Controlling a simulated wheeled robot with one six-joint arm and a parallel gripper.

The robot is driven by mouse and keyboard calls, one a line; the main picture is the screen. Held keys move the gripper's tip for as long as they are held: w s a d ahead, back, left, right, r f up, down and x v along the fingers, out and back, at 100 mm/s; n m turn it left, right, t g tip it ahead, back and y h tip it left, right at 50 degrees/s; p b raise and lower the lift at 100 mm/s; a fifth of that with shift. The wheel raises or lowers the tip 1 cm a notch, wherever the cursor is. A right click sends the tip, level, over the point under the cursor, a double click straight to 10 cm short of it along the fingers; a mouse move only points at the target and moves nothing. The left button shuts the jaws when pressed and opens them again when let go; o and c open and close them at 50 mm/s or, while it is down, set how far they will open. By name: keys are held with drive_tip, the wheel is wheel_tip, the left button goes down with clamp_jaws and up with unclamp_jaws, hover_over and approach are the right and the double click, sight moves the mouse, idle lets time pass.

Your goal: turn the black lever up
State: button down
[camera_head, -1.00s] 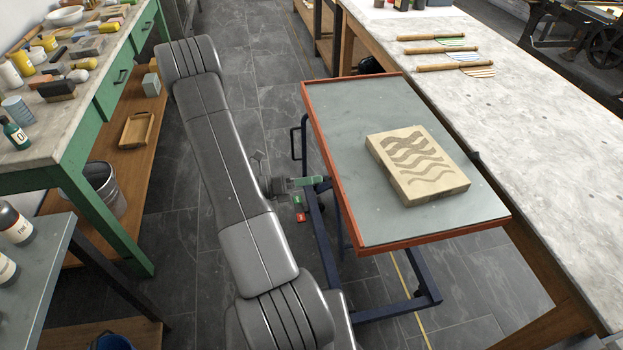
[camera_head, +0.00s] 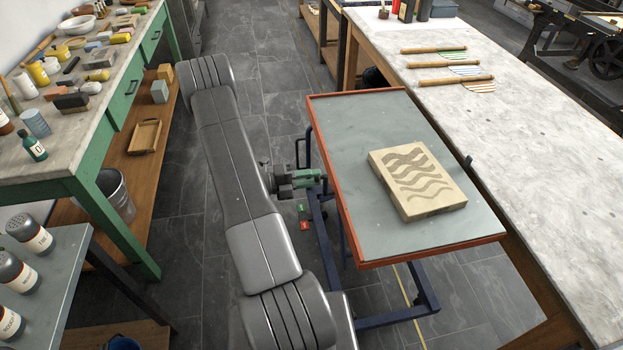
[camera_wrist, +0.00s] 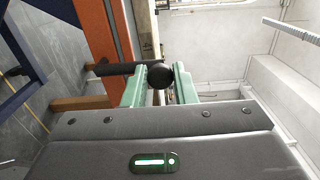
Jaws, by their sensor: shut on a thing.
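The black lever shows in the wrist view as a dark rod ending in a round black knob (camera_wrist: 160,76). My gripper (camera_wrist: 159,86) has its two green fingers on either side of the knob, shut on it. In the head view my gripper (camera_head: 308,178) is at the left side of the lift table (camera_head: 357,251), just below its orange rim. The lever cannot be made out there, so its angle is unclear.
A stone block (camera_head: 417,181) with a wavy pattern lies on the lift table. Small green and red markers (camera_head: 304,224) show below my gripper. A long stone-topped bench (camera_head: 530,150) stands to the right, a green bench (camera_head: 85,187) to the left. Tiled floor lies between.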

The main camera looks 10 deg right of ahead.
drive_tip(key=shift+w, duration=0.1)
idle(0.4)
drive_tip(key=c, duration=1.2)
unclamp_jaws()
drive_tip(key=shift+a, duration=0.1)
drive_tip(key=a+b, duration=0.1)
drive_tip(key=a, duration=0.5)
drive_tip(key=a+b, duration=0.1)
drive_tip(key=a, duration=0.6)
drive_tip(key=shift+s+a, duration=0.2)
drive_tip(key=shift+a, duration=0.1)
drive_tip(key=shift+d, duration=0.1)
drive_tip(key=d+p, duration=0.1)
drive_tip(key=d, duration=0.5)
drive_tip(key=d+p, duration=0.1)
drive_tip(key=d, duration=0.6)
drive_tip(key=shift+w+d, duration=0.2)
drive_tip(key=shift+d, duration=0.1)
